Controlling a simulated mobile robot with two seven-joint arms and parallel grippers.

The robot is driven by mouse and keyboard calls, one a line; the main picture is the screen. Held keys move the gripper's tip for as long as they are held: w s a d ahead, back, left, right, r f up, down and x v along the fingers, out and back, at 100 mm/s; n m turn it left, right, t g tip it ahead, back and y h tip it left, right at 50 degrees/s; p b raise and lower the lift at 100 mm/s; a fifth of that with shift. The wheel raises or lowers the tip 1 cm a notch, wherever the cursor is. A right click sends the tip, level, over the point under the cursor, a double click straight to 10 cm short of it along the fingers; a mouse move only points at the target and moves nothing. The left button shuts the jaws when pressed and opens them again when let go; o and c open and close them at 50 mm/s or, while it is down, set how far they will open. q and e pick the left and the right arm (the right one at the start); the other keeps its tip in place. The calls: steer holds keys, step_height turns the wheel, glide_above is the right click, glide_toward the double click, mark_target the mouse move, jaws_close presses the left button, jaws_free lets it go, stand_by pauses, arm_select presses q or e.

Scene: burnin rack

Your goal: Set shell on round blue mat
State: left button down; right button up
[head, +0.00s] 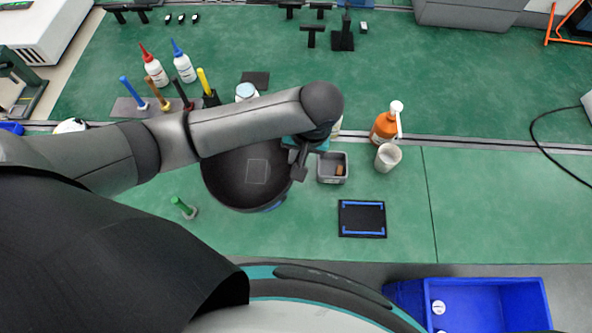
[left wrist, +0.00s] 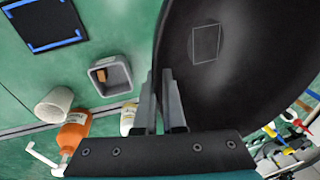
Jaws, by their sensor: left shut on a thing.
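The shell (head: 226,180) is a wide, dark, round bowl-like piece with a thin square outline on its face. It also fills the upper right of the left wrist view (left wrist: 265,75). My left gripper (head: 298,168) is shut on the shell's rim at its right side; in the left wrist view the fingers (left wrist: 162,95) straddle that rim. A sliver of blue, apparently the round blue mat (head: 273,206), shows past the shell's lower right edge. The shell hides the rest, and I cannot tell whether the two touch. My right gripper is not in view.
Just right of the gripper stand a grey bin (head: 333,181) with a small brown piece, a white cup (head: 388,157) and an orange bottle (head: 383,127). A black square mat (head: 362,218) lies in front. A green-handled tool (head: 183,207) stands left.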

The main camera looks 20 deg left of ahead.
arm_select(q)
steer(key=shift+f+b, duration=0.6)
steer(key=shift+f, duration=3.05)
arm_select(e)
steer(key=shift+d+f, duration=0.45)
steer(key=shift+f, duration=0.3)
arm_select(q)
steer(key=shift+f, duration=0.1)
steer(key=c, duration=1)
jaws_free()
step_height(320, 180, up, 12)
steer(key=d+p, duration=0.2)
steer(key=shift+s, duration=0.35)
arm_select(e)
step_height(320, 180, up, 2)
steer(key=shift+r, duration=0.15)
arm_select(q)
steer(key=shift+d, duration=0.15)
